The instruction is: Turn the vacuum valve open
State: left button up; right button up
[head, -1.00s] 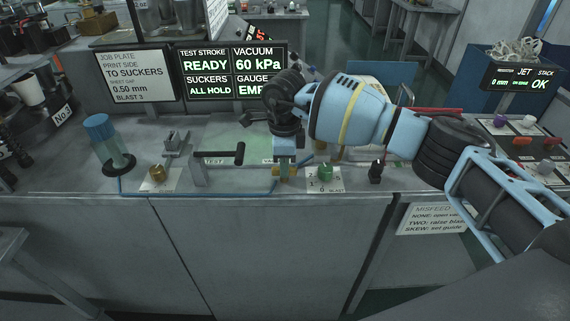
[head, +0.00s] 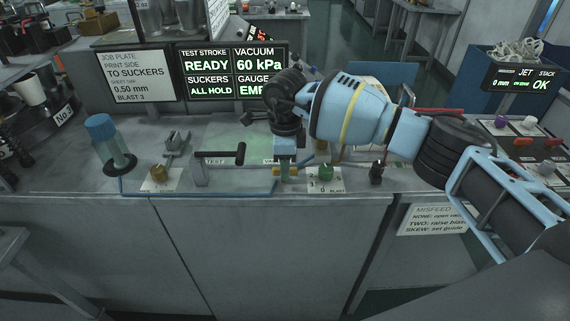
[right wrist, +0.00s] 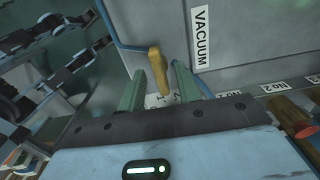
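The vacuum valve's yellow handle (right wrist: 158,72) shows in the right wrist view beside a plate labelled VACUUM (right wrist: 202,38). My right gripper (right wrist: 160,68) is open, with one green finger on each side of the handle. A gap shows between the handle and each finger in this view; I cannot tell how deep the handle sits between them. In the head view my right gripper (head: 286,168) points down at the front of the bench, and it mostly hides the valve. My left gripper is not in view.
A screen (head: 233,74) reads VACUUM 60 kPa and SUCKERS ALL HOLD. A black-handled lever (head: 238,154) stands just left of the gripper, and a green knob (head: 326,171) just right. A blue-capped cylinder (head: 107,140) and a brass knob (head: 159,174) are further left on the bench (head: 75,180).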

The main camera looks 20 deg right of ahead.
notch_tip(320, 180, up, 8)
jog(key=shift+f, duration=0.25)
dwell(0.4)
